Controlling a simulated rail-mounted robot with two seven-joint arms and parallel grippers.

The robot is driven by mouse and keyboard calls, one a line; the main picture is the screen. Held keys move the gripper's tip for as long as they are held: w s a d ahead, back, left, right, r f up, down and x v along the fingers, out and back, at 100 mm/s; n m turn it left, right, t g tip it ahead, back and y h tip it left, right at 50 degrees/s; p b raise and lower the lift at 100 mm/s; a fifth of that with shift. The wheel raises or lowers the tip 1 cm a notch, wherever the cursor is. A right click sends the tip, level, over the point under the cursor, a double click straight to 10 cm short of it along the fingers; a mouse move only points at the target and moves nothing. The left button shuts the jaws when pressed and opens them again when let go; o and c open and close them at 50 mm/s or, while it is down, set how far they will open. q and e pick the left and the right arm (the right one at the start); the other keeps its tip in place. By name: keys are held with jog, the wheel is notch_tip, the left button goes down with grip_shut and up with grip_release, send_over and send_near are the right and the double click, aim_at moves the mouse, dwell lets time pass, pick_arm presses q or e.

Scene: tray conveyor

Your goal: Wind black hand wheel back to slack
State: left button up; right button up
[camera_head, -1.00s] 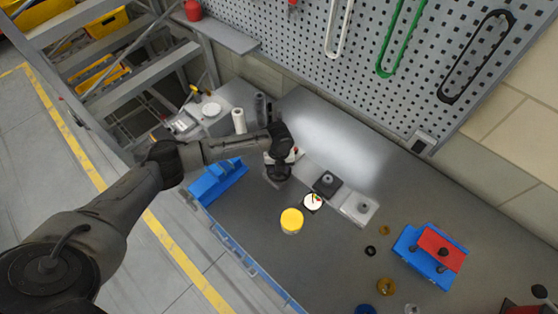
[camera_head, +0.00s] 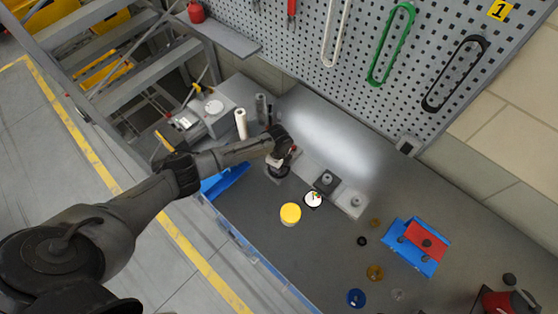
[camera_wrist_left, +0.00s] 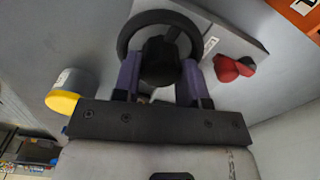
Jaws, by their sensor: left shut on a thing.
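The black hand wheel (camera_wrist_left: 128,36) shows at the top of the left wrist view, with a dark central hub (camera_wrist_left: 160,62). My left gripper (camera_wrist_left: 158,78) has its two purple fingers on either side of the hub, shut on the wheel. In the head view my left gripper (camera_head: 278,164) is over the wheel's mount at the back of the bench, and the wrist largely hides the wheel. A round white gauge (camera_head: 313,200) lies in front of it, its needle too small to read. My right gripper is in neither view.
A red knob (camera_wrist_left: 232,68) sits on the plate close beside the wheel. A yellow-lidded jar (camera_head: 290,213) stands in front, also in the wrist view (camera_wrist_left: 64,100). A blue fixture with a red block (camera_head: 425,240) is at right.

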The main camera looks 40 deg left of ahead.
pick_arm(q)
jog(key=shift+r+n+p, duration=0.1)
jog(key=shift+n+p, duration=1)
jog(key=shift+n, duration=1.1)
jog(key=o, duration=0.9)
jog(key=shift+o, duration=0.2)
notch_tip(320, 180, up, 14)
jog(key=shift+n, duration=0.4)
